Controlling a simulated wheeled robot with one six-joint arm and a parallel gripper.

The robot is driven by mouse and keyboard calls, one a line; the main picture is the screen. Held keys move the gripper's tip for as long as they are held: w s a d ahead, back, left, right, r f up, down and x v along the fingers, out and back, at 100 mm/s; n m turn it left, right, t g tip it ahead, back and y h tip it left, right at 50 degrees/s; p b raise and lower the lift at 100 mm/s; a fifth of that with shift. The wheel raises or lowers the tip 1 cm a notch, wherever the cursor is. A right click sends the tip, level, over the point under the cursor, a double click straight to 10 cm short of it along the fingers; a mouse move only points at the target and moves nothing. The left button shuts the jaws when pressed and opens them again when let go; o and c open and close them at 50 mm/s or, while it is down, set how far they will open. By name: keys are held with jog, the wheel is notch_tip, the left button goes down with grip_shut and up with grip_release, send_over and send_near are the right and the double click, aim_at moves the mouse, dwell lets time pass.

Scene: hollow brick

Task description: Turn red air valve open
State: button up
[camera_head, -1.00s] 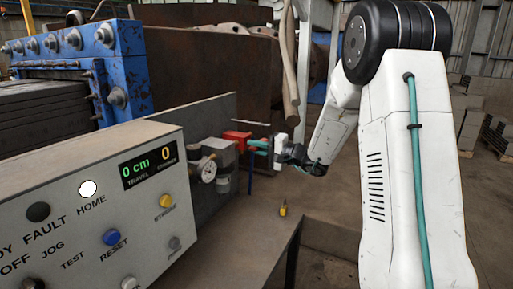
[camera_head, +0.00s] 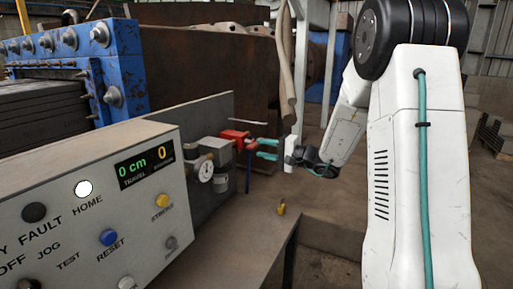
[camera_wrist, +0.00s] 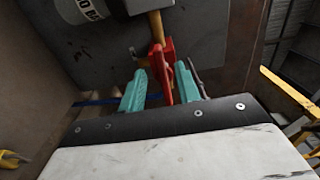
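The red air valve (camera_head: 235,135) sits on grey fittings at the end of a dark upright plate; its red handle points right, toward my gripper. In the wrist view the red handle (camera_wrist: 159,72) hangs between my two teal fingers. My gripper (camera_head: 259,149) is open, with its fingertips apart just right of the valve. In the wrist view my gripper (camera_wrist: 161,76) has a clear gap on the left of the handle; the right finger is very near it, and I cannot tell if they touch.
A round pressure gauge (camera_head: 205,171) is left of the valve, behind the grey control panel (camera_head: 90,205). A small yellow object (camera_head: 281,208) stands on the bench (camera_head: 235,240) below. A brown hanging hose (camera_head: 286,65) is above my gripper.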

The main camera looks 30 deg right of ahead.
jog(key=v, duration=0.3)
jog(key=shift+s+d, duration=0.15)
jog(key=shift+s, duration=0.1)
